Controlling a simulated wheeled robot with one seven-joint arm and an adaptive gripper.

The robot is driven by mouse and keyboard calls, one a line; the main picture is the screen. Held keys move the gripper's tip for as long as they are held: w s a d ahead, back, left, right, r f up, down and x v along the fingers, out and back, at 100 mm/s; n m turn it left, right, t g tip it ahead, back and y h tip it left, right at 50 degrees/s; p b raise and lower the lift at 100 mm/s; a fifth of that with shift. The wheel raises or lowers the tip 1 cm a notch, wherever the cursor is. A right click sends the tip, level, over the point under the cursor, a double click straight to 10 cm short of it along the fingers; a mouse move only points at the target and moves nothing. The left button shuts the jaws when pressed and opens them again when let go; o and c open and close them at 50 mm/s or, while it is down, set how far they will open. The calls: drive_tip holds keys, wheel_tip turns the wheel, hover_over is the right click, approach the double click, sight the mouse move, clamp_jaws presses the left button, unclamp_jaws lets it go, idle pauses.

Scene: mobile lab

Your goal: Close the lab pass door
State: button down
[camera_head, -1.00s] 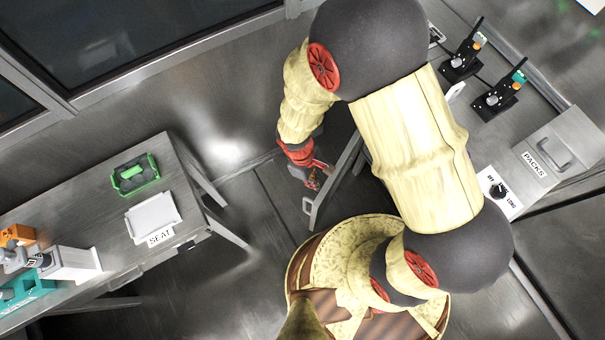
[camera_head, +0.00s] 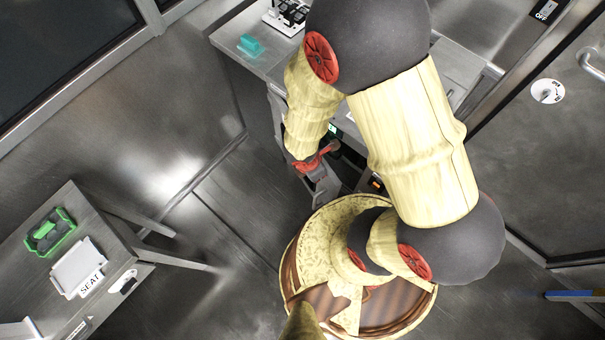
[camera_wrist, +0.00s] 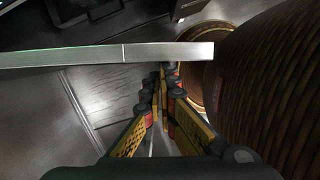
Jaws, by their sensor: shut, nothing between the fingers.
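My gripper (camera_wrist: 164,92) is shut and empty. In the head view its end is low beside the counter and partly hidden by my arm.
The counter (camera_head: 258,58) carries a teal block (camera_head: 250,45) and a white rack (camera_head: 288,15). At lower left, a table (camera_head: 70,203) bears a green tray (camera_head: 49,232) and a SEAT plate (camera_head: 78,268). A large handled door (camera_head: 525,145) is at right. Floor (camera_head: 215,225) between is clear.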

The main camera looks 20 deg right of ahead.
drive_tip(key=w+d+n, duration=0.1)
drive_tip(key=d+n, duration=0.1)
drive_tip(key=d, duration=0.5)
drive_tip(key=shift+d+b, duration=0.2)
drive_tip(key=shift+b, duration=0.2)
